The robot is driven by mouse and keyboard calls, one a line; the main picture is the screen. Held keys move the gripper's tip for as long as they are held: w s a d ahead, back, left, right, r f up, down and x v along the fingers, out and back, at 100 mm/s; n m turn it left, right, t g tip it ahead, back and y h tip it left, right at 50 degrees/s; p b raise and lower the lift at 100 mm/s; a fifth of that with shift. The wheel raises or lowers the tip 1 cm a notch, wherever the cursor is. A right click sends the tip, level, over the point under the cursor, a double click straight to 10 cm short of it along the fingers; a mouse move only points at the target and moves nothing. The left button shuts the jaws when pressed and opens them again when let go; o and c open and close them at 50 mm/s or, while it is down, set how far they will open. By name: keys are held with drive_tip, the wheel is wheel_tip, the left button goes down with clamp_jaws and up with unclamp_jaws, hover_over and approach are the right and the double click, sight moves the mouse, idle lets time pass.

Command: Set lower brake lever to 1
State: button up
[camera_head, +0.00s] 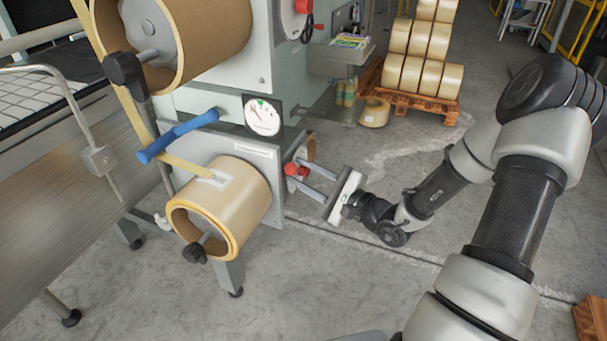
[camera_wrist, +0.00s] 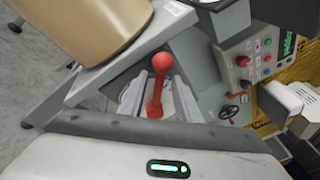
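The lower brake lever (camera_head: 297,170) is red and sits on the right side of the machine, beside the lower tape roll. In the wrist view the lever (camera_wrist: 162,63) shows a round red knob on a red stem. My gripper (camera_head: 303,174) reaches toward the machine from the right, its two fingers apart. In the wrist view the lever stands between the fingers of my gripper (camera_wrist: 158,97), with a visible gap at the sides. I cannot tell whether either finger touches it. The lever's base and any position marks are hidden.
The lower tape roll (camera_head: 222,205) and a round gauge (camera_head: 262,116) are left of the lever. Another red lever (camera_head: 306,30) is higher up. A pallet of tape rolls (camera_head: 420,95) stands behind. A control panel (camera_wrist: 255,60) is at right in the wrist view. Floor below is clear.

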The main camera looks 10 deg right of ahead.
clamp_jaws()
drive_tip(key=shift+w+d+r+m+p, duration=0.1)
drive_tip(key=shift+r+m+p, duration=0.45)
drive_tip(key=shift+p, duration=0.65)
drive_tip(key=shift+w+d+r+m+g+p, duration=0.2)
drive_tip(key=shift+r+m+g+p, duration=0.15)
drive_tip(key=shift+p, duration=0.45)
drive_tip(key=shift+w+d+r+m+p, duration=0.2)
drive_tip(key=shift+w+m+p, duration=0.15)
drive_tip(key=shift+m+p, duration=0.45)
drive_tip(key=shift+w+d+f+g+p, duration=0.1)
drive_tip(key=shift+w+g+p, duration=0.05)
drive_tip(key=shift+g+p, duration=0.15)
